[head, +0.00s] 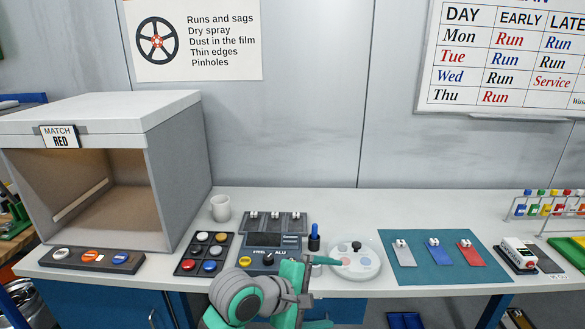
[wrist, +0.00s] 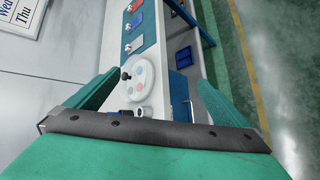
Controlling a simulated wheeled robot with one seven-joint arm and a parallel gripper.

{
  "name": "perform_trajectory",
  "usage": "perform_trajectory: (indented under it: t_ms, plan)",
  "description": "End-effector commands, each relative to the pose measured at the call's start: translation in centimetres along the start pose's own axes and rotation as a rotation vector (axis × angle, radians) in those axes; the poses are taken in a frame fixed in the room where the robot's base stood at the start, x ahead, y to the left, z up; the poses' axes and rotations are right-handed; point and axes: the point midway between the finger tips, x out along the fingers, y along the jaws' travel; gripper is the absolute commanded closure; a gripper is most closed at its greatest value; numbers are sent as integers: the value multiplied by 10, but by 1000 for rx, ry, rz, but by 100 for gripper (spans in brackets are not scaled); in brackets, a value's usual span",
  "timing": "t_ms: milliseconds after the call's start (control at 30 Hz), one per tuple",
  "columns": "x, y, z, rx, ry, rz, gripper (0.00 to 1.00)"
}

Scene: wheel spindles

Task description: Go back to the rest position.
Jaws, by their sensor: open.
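My gripper (head: 335,292) is at the front edge of the bench, in the lower middle of the head view, with its fingers pointing right. In the wrist view my gripper (wrist: 158,77) has its two teal fingers wide apart with nothing held between them. A round white dish (head: 344,272) with coloured spots and a black knob lies just beyond the fingers. The dish (wrist: 146,88) also shows between the fingers in the wrist view. Part of the bench front is hidden behind my arm.
A grey meter (head: 262,240) and a dark bottle with a blue top (head: 314,238) stand close behind my arm. A paint tray (head: 190,266) and a white cup (head: 220,207) are left. A teal mat (head: 398,278) with three colour plates and a small instrument (head: 517,254) are right.

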Motion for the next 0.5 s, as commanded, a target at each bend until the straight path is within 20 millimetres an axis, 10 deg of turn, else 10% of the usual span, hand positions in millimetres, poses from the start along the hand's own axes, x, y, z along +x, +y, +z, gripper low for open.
perform_trajectory:
  t_ms: [500]
  plan:
    - [52, 12, 29, 107, 23, 515, 0]
